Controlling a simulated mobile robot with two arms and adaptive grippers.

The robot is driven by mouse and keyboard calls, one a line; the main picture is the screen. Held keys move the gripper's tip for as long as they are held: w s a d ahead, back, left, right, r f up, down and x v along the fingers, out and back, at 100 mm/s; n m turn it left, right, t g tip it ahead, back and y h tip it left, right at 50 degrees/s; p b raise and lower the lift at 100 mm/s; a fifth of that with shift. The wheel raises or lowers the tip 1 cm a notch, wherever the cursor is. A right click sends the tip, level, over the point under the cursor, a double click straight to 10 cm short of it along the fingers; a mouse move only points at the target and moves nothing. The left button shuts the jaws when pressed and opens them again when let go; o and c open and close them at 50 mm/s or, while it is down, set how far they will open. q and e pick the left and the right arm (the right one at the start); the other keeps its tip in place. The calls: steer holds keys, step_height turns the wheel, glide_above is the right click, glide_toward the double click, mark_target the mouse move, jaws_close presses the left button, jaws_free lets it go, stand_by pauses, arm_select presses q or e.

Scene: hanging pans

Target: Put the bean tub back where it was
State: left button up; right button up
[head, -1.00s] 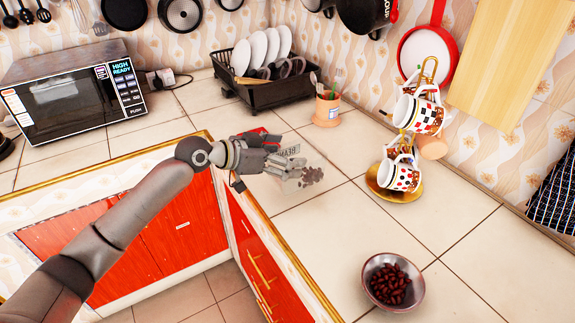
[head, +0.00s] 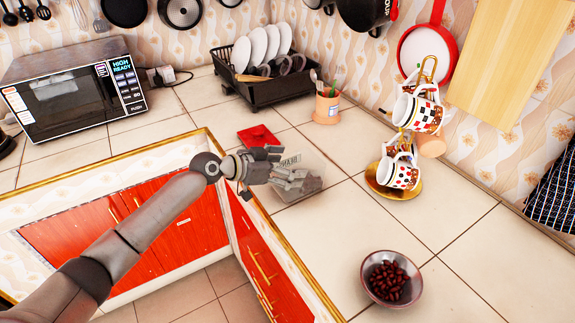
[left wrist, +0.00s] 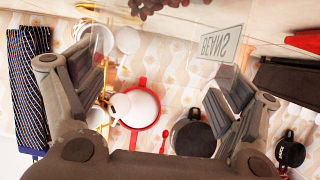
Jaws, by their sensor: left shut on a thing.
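The bean tub (head: 313,170) is clear, with a BEANS label and dark beans low inside it. It is at or just above the counter, right of the corner cabinet edge; I cannot tell whether it touches. My left gripper (head: 288,165) is shut on the tub from the left and hides part of it. In the left wrist view the tub's label (left wrist: 222,43) shows between my fingers (left wrist: 160,60), with some beans (left wrist: 160,5) at the top edge. My right gripper is not in view.
A red flat piece (head: 258,136) lies behind my gripper. A bowl of beans (head: 391,278) stands at the front right. A mug stand (head: 384,190), utensil pot (head: 327,108) and black dish rack (head: 262,95) stand behind. The counter between tub and bowl is clear.

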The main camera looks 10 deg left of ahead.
arm_select(q)
steer(key=o, duration=1.3)
steer(key=shift+o, duration=0.2)
steer(key=shift+r+p, duration=0.2)
steer(key=shift+p, duration=0.15)
steer(key=shift+s+a, duration=0.2)
steer(key=shift+a, duration=0.1)
steer(key=b+v, duration=0.2)
steer(key=v, duration=0.9)
steer(key=shift+b, duration=0.4)
steer(key=shift+s+a, duration=0.1)
steer(key=shift+s, duration=0.05)
